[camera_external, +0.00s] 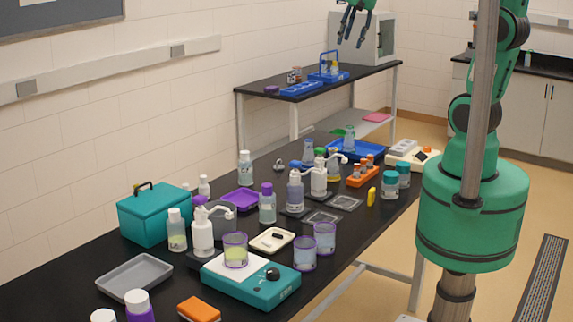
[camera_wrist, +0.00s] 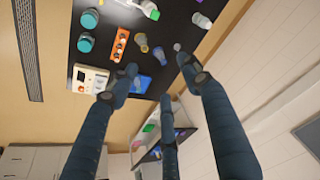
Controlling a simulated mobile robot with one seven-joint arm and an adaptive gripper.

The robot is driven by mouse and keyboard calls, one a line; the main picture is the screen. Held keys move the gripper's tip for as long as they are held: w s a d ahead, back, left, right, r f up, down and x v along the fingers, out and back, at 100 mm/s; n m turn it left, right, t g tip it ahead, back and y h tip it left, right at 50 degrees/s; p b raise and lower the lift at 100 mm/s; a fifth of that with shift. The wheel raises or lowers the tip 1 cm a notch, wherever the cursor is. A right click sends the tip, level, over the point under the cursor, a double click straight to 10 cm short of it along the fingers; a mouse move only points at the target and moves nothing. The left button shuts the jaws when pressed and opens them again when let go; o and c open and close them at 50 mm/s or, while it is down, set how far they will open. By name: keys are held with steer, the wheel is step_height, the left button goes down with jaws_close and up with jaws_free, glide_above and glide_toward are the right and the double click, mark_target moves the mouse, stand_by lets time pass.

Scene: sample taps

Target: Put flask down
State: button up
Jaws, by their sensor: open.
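A clear flask with a bluish-green tint (camera_external: 349,138) stands upright at the blue tray (camera_external: 368,152) toward the far end of the long black table. A second flask with yellow contents (camera_external: 333,168) stands nearer, by the orange rack. In the wrist view two small flasks show, one yellowish (camera_wrist: 142,42) and one paler (camera_wrist: 159,56) near the blue tray (camera_wrist: 142,84). I cannot tell for certain which one the task means. My gripper (camera_external: 350,42) is open and empty, high above the tables, clear of both flasks. Its three spread fingers (camera_wrist: 158,76) show in the wrist view.
An orange rack (camera_external: 361,177), teal-lidded jars (camera_external: 390,186) and a white device (camera_external: 410,155) crowd the far end. Dispenser bottles and a teal hotplate (camera_external: 250,280) fill the nearer part. A second black table (camera_external: 350,82) stands behind.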

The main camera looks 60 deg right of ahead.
steer(key=s+a+n, duration=0.1)
steer(key=s+a, duration=0.2)
steer(key=s, duration=0.3)
steer(key=s+a+f+n+t, duration=0.1)
steer(key=s+a, duration=0.2)
steer(key=s, duration=0.3)
steer(key=s+a+f+n, duration=0.1)
steer(key=s+a+n, duration=0.1)
steer(key=s+a, duration=0.2)
steer(key=s, duration=0.2)
steer(key=shift+s+t+y, duration=0.3)
steer(key=shift+s+y, duration=0.05)
steer(key=shift+y, duration=0.05)
steer(key=shift+f, duration=0.15)
step_height(320, 180, down, 14)
steer(key=b, duration=1.4)
steer(key=shift+f+b, duration=0.25)
steer(key=shift+b, duration=0.1)
steer(key=shift+o, duration=0.6)
steer(key=o, duration=0.5)
steer(key=shift+c, duration=0.2)
steer(key=shift+w+d, duration=0.1)
steer(key=shift+w, duration=0.05)
